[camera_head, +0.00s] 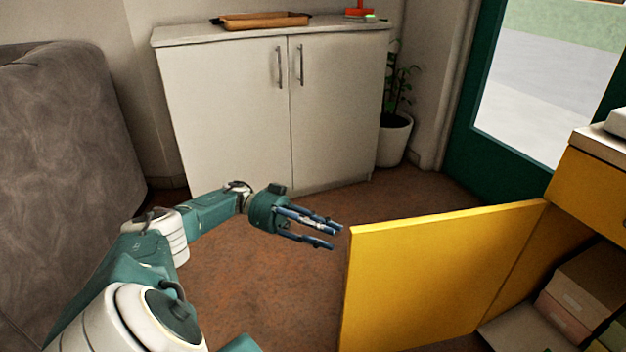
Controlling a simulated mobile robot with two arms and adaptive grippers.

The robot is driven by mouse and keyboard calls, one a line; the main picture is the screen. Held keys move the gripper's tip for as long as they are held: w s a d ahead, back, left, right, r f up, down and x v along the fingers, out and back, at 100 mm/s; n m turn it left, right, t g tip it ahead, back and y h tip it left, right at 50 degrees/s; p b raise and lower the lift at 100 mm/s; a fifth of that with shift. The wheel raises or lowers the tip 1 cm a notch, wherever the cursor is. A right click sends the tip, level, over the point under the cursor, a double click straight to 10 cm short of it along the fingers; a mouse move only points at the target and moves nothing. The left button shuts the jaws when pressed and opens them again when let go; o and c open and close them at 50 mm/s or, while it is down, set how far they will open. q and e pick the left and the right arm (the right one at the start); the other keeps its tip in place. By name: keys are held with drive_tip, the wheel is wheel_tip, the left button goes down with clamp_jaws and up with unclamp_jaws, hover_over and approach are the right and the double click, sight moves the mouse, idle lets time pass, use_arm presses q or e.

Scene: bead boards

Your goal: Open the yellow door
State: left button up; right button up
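The yellow door (430,275) stands swung out from the yellow cabinet (590,190) on the right, and the cabinet's inside shows behind it. My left gripper (338,237) is just left of the door's free upper corner, with its fingers pointing right towards it. The fingers are apart with nothing between them, and a small gap shows between them and the door. The door's lower part runs out of the picture, and no handle shows on the side I see. My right gripper is not in view.
Boxes (575,300) lie inside the yellow cabinet. A white cabinet (235,115) with a tray (262,21) on top stands at the back. A potted plant (393,138) is beside it. A grey padded piece (65,130) is at left. The brown floor (265,285) between is clear.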

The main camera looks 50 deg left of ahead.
use_arm(q)
drive_tip(key=shift+v, duration=1.9)
drive_tip(key=shift+s+a, duration=0.1)
